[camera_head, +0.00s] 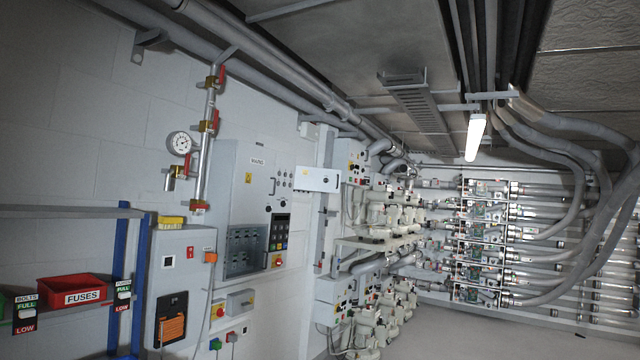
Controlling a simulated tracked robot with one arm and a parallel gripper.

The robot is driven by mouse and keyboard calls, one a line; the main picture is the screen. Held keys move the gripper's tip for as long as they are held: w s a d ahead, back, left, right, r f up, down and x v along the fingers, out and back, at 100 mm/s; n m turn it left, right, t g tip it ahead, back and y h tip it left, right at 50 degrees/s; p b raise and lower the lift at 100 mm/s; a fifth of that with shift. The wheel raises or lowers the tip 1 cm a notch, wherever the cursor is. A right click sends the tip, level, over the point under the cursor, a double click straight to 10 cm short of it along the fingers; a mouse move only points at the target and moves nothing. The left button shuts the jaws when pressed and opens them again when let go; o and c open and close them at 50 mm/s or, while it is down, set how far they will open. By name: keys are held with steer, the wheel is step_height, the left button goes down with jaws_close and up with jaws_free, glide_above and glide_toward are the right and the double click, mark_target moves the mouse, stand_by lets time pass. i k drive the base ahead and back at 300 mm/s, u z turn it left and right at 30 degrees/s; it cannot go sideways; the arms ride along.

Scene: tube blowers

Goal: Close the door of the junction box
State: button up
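No part of my gripper shows in the head view. No box in view bears a readable junction box label, so I cannot tell for certain which one it is. A small white box or door panel (318,180) with a dark round spot, perhaps a lock, stands out from the wall near the middle. I cannot tell whether it is an open door. A tall grey wall panel (256,180) with a dark window and keypad is left of it. A grey cabinet (180,250) with an orange-and-black unit is at the lower left.
A shelf with blue posts (140,280) holds a red fuses bin (75,290) at the left. A pipe with a pressure gauge (180,143) runs up the wall. White blowers (385,215) and a tube rack (485,240) stand farther back.

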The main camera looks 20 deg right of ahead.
mark_target(311, 179)
steer(key=z, duration=0.2)
steer(key=i, duration=0.55)
steer(key=z, duration=0.5)
steer(key=i, duration=1.5)
steer(key=z, duration=0.55)
steer(key=i, duration=2.65)
steer(key=u, duration=0.65)
steer(key=i, duration=1.9)
steer(key=u, duration=0.55)
